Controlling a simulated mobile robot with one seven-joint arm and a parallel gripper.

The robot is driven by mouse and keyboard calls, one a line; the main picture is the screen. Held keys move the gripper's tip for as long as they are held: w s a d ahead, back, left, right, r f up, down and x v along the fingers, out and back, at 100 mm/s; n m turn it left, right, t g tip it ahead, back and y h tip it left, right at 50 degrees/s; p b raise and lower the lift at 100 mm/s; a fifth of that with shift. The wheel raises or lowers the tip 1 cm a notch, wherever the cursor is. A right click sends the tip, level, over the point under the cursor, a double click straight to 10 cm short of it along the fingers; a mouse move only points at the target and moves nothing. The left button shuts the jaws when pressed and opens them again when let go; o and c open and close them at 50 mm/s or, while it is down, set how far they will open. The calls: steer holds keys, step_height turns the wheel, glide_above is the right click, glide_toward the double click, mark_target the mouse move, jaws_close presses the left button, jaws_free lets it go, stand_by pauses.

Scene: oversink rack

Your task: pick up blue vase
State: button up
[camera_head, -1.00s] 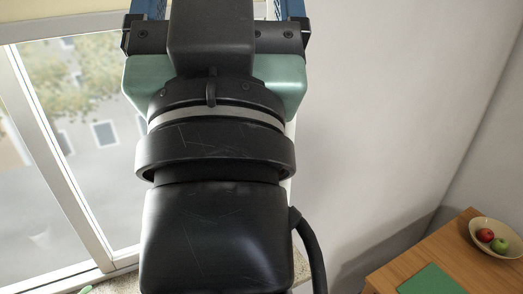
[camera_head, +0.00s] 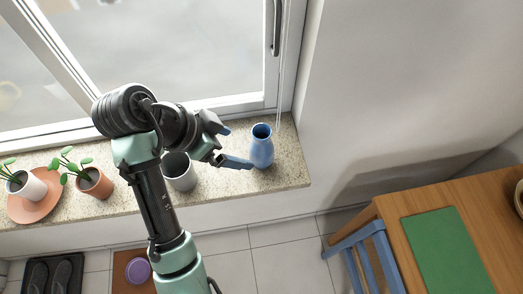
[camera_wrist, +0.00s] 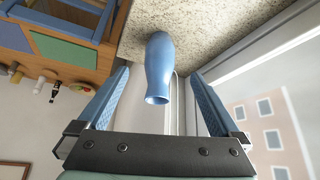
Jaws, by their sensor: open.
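The blue vase (camera_head: 262,146) stands upright near the right end of the speckled stone sill. In the wrist view the vase (camera_wrist: 158,66) lies ahead between the open fingers, with its mouth facing the camera. My gripper (camera_head: 238,145) is just left of the vase in the head view, with its fingers apart. In the wrist view my gripper (camera_wrist: 162,98) shows blue fingers on both sides, with visible gaps to the vase. Nothing is held.
A grey-white pot (camera_head: 180,176) stands left of the vase, partly behind my arm. A terracotta pot (camera_head: 97,184) and a white pot (camera_head: 30,187), both with plants, stand farther left. The window (camera_head: 200,50) is behind. A wooden table (camera_head: 408,225) and blue chair (camera_head: 352,245) are at right.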

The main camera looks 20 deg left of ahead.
mark_target(253, 148)
steer(key=b+x, duration=0.1)
steer(key=x, duration=0.3)
steer(key=shift+b, duration=0.3)
steer(key=shift+w+d+f+p, duration=0.15)
steer(key=shift+w+f+p, duration=0.1)
steer(key=shift+p, duration=0.2)
steer(key=x, duration=0.1)
steer(key=p+x, duration=0.1)
steer(key=x, duration=0.3)
steer(key=shift+w+d+r+p, duration=0.1)
steer(key=shift+w+d+p, duration=0.2)
steer(key=shift+w, duration=0.1)
steer(key=shift+w+d+f, duration=0.15)
steer(key=shift+w+f, duration=0.1)
steer(key=shift+f, duration=0.2)
steer(key=c, duration=1.6)
